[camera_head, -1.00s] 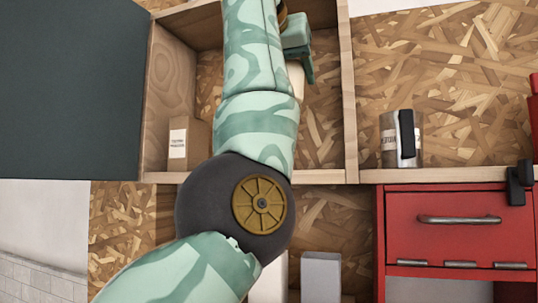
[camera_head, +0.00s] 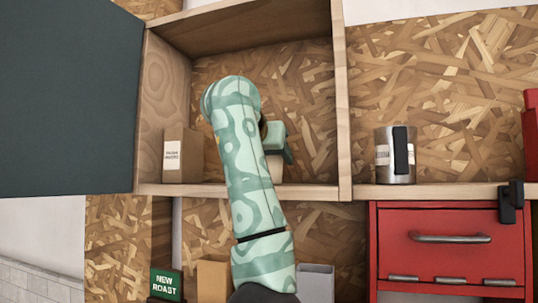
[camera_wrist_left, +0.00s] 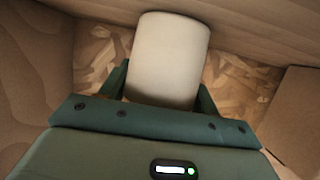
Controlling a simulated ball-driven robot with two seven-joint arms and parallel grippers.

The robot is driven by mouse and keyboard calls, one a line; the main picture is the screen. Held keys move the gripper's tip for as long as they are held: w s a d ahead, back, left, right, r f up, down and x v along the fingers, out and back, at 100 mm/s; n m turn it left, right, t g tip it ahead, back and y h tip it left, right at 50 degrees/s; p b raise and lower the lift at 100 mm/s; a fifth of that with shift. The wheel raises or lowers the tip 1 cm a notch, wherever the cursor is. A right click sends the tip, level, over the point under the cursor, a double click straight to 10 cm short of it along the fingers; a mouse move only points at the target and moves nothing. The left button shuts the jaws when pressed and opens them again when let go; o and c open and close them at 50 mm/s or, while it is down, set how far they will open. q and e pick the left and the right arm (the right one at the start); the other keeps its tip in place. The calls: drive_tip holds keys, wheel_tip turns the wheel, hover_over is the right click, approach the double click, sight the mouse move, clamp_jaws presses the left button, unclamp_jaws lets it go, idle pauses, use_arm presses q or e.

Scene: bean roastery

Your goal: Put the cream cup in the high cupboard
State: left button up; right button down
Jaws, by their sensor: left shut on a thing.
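The high cupboard (camera_head: 340,120) is an open wooden box on the wall, its dark door (camera_head: 70,100) swung out to the left. My left arm reaches into it from below. My left gripper (camera_head: 277,145) is inside, shut on the cream cup (camera_head: 274,170). Most of the cup is hidden by my gripper and arm in the head view. In the left wrist view the plain pale cup (camera_wrist_left: 168,55) sits between the two green fingers (camera_wrist_left: 162,92). The cup is low, near the cupboard floor; I cannot tell if it touches. My right gripper is out of view.
A brown labelled box (camera_head: 182,155) stands in the cupboard's left corner. A metal canister (camera_head: 396,155) stands on the shelf right of the cupboard, above a red drawer unit (camera_head: 450,250). A green sign (camera_head: 166,284) and a grey box (camera_head: 316,282) are below.

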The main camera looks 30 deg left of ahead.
use_arm(q)
drive_tip(key=shift+a+f, duration=0.1)
drive_tip(key=o, duration=1.1)
drive_tip(key=shift+s, duration=0.25)
drive_tip(key=shift+o, duration=0.2)
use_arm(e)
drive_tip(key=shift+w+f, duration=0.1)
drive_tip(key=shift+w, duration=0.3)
use_arm(q)
drive_tip(key=shift+w, duration=0.15)
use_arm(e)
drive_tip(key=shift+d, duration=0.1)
use_arm(q)
drive_tip(key=b+v, duration=0.5)
drive_tip(key=v, duration=0.7)
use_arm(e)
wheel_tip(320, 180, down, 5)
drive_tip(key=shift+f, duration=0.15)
